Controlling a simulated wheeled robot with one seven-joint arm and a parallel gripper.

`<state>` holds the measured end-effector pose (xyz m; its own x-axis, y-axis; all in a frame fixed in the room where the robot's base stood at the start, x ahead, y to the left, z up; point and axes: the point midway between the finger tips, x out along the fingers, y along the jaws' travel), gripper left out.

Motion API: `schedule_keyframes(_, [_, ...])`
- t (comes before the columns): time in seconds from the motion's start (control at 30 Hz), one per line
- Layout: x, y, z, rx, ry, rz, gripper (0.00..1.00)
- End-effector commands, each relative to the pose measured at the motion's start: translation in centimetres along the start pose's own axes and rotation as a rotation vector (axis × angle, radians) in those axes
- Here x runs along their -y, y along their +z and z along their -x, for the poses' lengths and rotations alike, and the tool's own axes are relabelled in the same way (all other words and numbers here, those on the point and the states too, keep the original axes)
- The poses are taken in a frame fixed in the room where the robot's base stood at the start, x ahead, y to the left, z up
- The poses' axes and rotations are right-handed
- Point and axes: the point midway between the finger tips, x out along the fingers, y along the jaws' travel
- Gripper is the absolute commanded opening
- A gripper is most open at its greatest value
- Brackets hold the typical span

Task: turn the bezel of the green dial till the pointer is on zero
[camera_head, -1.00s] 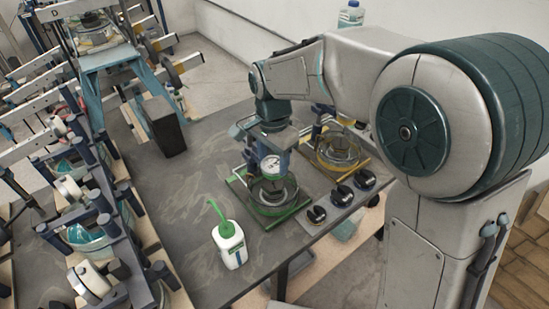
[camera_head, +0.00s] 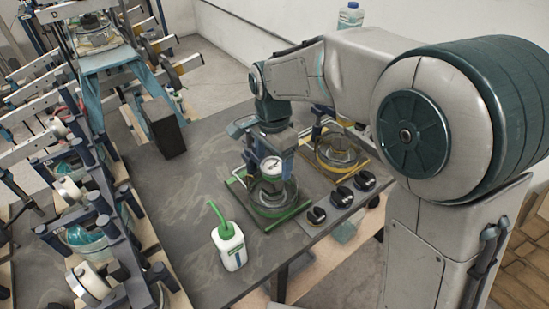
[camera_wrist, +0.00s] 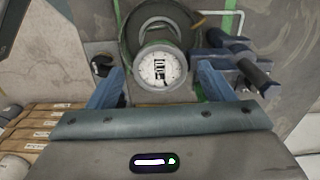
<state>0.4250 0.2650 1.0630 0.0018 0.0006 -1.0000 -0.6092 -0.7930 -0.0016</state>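The dial with the white face (camera_wrist: 158,69) and grey-green bezel (camera_wrist: 142,53) stands over a round dark fixture in the wrist view. It also shows in the head view (camera_head: 271,167), above the fixture with the green base (camera_head: 281,218). Dark marks show on its face, but I cannot read where the pointer stands. My gripper (camera_wrist: 160,84) is open, with one blue finger to the left of the dial and one to the right. Gaps show between the fingers and the bezel. In the head view my gripper (camera_head: 270,150) is just above the dial, pointing down.
A similar fixture with a yellow base (camera_head: 345,172) stands to the right. Several black knobs (camera_head: 342,196) line the table's front right edge. A white bottle with a green spout (camera_head: 229,247) stands at the front. A black box (camera_head: 165,128) stands behind left; the table's middle is clear.

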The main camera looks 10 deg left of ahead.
Motion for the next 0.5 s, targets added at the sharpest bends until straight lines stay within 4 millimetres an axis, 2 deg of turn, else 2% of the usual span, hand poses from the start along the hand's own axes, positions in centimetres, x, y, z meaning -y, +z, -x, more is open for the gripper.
schedule_keyframes(0.27, [0.0,0.1,0.4,0.001,0.001,0.001,0.75])
schedule_keyframes(0.5, [0.0,0.1,2.9,0.0,0.0,0.001,0.75])
